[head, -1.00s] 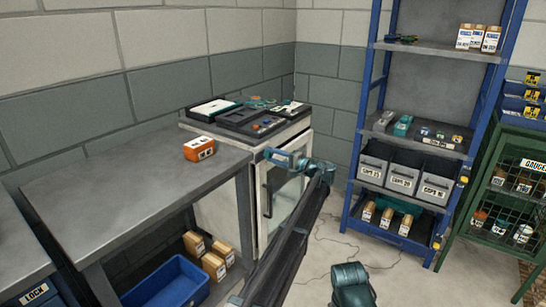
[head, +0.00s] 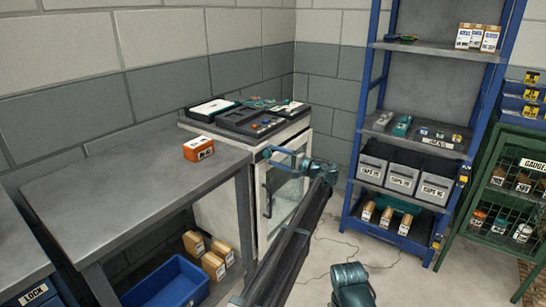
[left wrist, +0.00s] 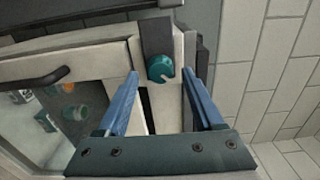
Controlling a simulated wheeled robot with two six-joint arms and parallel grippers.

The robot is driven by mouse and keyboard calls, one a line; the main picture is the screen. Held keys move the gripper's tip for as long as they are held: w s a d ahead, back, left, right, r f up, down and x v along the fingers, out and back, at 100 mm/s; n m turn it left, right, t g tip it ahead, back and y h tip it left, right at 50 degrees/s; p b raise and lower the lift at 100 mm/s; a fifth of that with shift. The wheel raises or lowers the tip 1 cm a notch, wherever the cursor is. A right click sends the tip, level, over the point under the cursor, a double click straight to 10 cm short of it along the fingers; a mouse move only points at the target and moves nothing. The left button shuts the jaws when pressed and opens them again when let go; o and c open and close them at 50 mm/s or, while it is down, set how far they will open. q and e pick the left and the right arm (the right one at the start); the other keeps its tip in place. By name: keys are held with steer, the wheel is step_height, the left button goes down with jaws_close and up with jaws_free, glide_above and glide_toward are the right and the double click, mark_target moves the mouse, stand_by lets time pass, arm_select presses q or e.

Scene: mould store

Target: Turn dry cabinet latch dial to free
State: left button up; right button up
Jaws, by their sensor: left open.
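The dry cabinet (head: 218,205) is a pale box with a glass door beside the grey bench. In the left wrist view, its teal round latch dial (left wrist: 160,67) sits on a dark plate (left wrist: 155,37) at the top corner of the door (left wrist: 95,62). A pale mark shows at the dial's lower right. My left gripper (left wrist: 161,76) is open, its blue fingers on either side of the dial's line and apart from it. In the head view the left gripper (head: 272,153) is at the cabinet's upper front and hides the dial.
A dark door handle (left wrist: 47,78) is left of the fingers. Black trays (head: 245,120) lie on the cabinet top. An orange box (head: 198,148) stands on the bench (head: 120,190). A blue shelf rack (head: 361,150) stands right, with bare floor between.

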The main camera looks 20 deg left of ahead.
arm_select(q)
steer(key=v, duration=1.2)
steer(key=shift+d, duration=0.35)
steer(key=shift+s, duration=0.1)
steer(key=s+a+f+n+g+h, duration=0.1)
steer(key=s+a+f+g+h, duration=0.1)
steer(key=s+a+f+h, duration=0.55)
steer(key=s+a+f+n+g+h, duration=0.1)
steer(key=s+a+f+g+h, duration=0.15)
steer(key=s+f, duration=0.95)
steer(key=s+d+f+n+h, duration=0.1)
steer(key=s+d+h, duration=0.2)
steer(key=s, duration=0.6)
steer(key=s+d+f+n+h, duration=0.15)
steer(key=s+h, duration=0.25)
steer(key=s, duration=0.6)
steer(key=s+d+m+g+y, duration=0.15)
steer(key=s+d+m, duration=0.3)
steer(key=d, duration=0.75)
step_height(320, 180, up, 28)
steer(key=p, duration=2.7)
steer(key=shift+s+p, duration=0.3)
steer(key=shift+s, duration=0.2)
